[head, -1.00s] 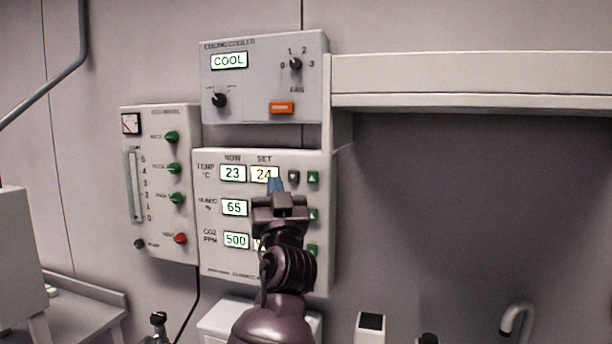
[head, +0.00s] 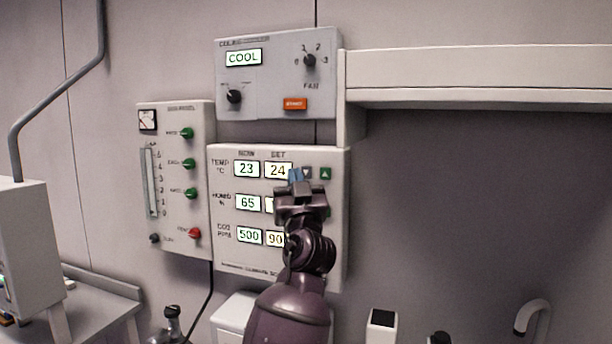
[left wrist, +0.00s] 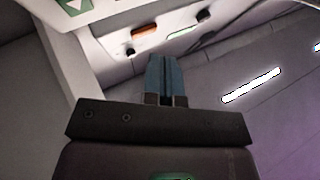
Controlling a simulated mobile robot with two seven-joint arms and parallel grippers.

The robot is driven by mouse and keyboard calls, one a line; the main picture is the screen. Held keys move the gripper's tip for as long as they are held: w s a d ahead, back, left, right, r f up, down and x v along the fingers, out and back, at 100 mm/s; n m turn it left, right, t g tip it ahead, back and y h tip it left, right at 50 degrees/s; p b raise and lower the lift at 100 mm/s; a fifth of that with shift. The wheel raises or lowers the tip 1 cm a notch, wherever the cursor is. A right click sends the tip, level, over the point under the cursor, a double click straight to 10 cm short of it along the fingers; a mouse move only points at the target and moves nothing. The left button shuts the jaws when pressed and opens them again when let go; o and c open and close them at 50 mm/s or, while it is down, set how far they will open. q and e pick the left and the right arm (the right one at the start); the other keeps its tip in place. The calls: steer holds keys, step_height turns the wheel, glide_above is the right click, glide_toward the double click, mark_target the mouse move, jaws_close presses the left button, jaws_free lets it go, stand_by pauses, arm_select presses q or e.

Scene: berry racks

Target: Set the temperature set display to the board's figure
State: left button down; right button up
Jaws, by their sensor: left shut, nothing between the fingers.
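The climate panel (head: 228,262) hangs on the wall. Its temperature row has a NOW display (head: 246,169) reading 23 and a SET display (head: 277,170) reading 24. Right of the SET display are a down-arrow button (head: 307,173) and a green up-arrow button (head: 325,173). My left gripper (head: 296,177) is shut and empty, its blue fingertips in front of the panel between the SET display and the down button. Whether they touch the panel I cannot tell. The left gripper (left wrist: 166,78) also shows in the left wrist view. No board with a figure is in view. My right gripper is not seen.
The ceiling cooler box (head: 265,90) reads COOL above the panel. A panel with green and red knobs (head: 175,230) is at left. A white shelf (head: 480,75) juts out at upper right. The humidity display (head: 248,203) reads 65 and CO2 (head: 249,236) reads 500.

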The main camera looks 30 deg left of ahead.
mark_target(307, 172)
arm_select(q)
steer(key=w+b, duration=0.1)
steer(key=w, duration=0.1)
steer(key=w+a+b, duration=0.1)
steer(key=w, duration=0.1)
steer(key=shift+w, duration=0.25)
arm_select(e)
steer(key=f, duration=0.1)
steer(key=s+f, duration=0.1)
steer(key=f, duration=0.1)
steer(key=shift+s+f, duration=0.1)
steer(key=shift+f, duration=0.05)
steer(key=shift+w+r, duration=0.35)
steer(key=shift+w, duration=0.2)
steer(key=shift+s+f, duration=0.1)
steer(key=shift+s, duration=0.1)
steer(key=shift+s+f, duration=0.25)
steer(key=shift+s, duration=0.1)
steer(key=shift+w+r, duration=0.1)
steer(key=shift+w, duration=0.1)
